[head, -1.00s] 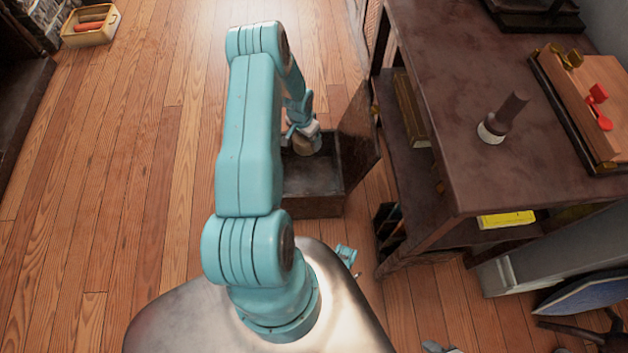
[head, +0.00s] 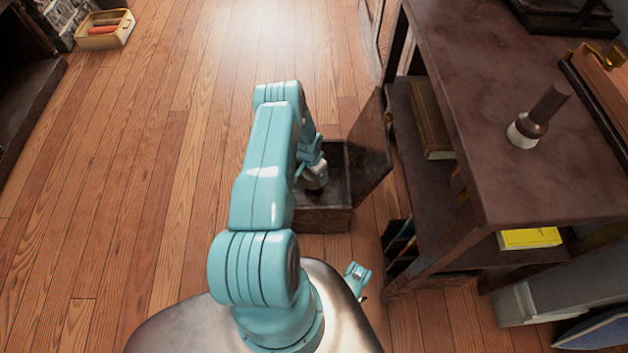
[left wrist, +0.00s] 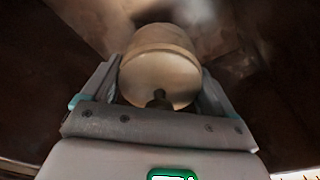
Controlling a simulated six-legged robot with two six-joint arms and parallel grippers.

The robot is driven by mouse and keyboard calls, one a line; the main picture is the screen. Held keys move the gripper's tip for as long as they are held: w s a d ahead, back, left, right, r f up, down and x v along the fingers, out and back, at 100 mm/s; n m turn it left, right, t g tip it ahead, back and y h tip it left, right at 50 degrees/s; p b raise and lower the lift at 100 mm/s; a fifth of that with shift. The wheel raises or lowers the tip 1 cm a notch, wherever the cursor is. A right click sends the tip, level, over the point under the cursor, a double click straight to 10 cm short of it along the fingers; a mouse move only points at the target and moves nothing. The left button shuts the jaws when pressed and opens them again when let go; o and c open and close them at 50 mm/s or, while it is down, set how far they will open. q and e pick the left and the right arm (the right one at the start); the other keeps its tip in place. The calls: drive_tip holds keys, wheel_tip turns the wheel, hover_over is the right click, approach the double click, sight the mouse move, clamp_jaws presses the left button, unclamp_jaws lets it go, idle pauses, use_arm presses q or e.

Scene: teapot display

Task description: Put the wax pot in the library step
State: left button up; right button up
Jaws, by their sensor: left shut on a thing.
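The wax pot (left wrist: 160,62) is a pale, rounded pot with a dark knob facing the left wrist camera. My left gripper (left wrist: 158,85) is shut on it, one finger on each side. In the head view my left gripper (head: 313,172) is over the opening of the library step (head: 322,219), a dark wooden box with its lid raised to the right. The pot is mostly hidden there by my arm and gripper. I cannot tell whether it touches the box's floor. Dark walls surround the pot in the left wrist view.
A dark table with shelves (head: 480,120) stands close to the right of the box. A dark-handled object (head: 537,118) stands on its top, and a yellow item (head: 530,238) lies below. A box with orange-red contents (head: 105,30) is far left. The wooden floor (head: 150,180) at left is clear.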

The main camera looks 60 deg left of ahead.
use_arm(q)
drive_tip(key=shift+f+b, duration=0.85)
drive_tip(key=shift+f, duration=1.05)
use_arm(e)
drive_tip(key=shift+w+d+f+t, duration=0.15)
drive_tip(key=shift+w+f+t, duration=0.15)
drive_tip(key=shift+w+f, duration=0.6)
drive_tip(key=shift+s+f, duration=0.1)
drive_tip(key=shift+s, duration=0.05)
